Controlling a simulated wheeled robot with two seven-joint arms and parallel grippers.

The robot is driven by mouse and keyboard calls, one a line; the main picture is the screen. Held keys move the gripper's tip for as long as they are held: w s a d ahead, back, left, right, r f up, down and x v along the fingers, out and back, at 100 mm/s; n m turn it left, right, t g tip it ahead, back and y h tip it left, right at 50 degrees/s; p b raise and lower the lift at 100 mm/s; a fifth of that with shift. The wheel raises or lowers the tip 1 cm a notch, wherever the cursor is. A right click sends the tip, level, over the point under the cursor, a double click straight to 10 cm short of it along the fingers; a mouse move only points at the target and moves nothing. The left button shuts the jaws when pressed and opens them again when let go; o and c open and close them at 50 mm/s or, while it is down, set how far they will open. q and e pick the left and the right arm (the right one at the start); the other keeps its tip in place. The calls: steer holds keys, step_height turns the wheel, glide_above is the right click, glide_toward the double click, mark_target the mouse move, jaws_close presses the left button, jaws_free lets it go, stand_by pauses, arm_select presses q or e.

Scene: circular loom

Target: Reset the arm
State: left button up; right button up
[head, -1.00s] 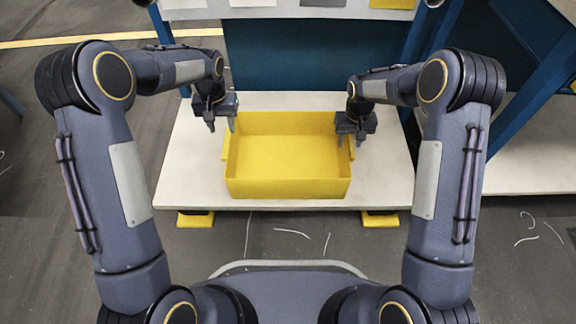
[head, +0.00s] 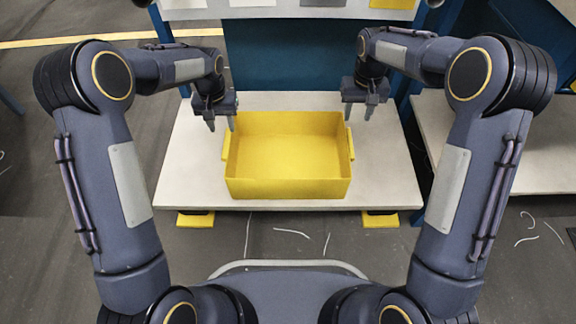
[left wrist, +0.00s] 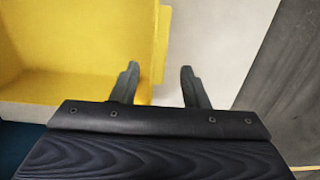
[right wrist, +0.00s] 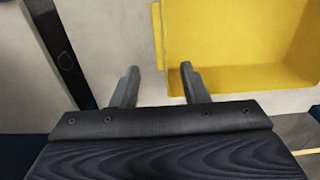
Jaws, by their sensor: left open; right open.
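My left gripper (head: 221,124) is open at the left side of a yellow box (head: 287,189), close to its left handle and not closed on it. In the left wrist view the box's wall (left wrist: 158,45) lies at the left, near one open fingertip. My right gripper (head: 359,110) is open and empty, above and behind the box's right handle (head: 350,145). In the right wrist view its spread fingers (right wrist: 158,85) hold nothing, and the box's handle (right wrist: 157,35) lies beyond them. The box looks empty and sits upright on a white table.
The white table (head: 190,180) has bare room on both sides of the box. A blue rack with a dark blue panel (head: 290,60) stands behind it. Another white table (head: 510,170) stands at the right. Yellow feet (head: 195,219) show under the front edge.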

stand_by(0.3)
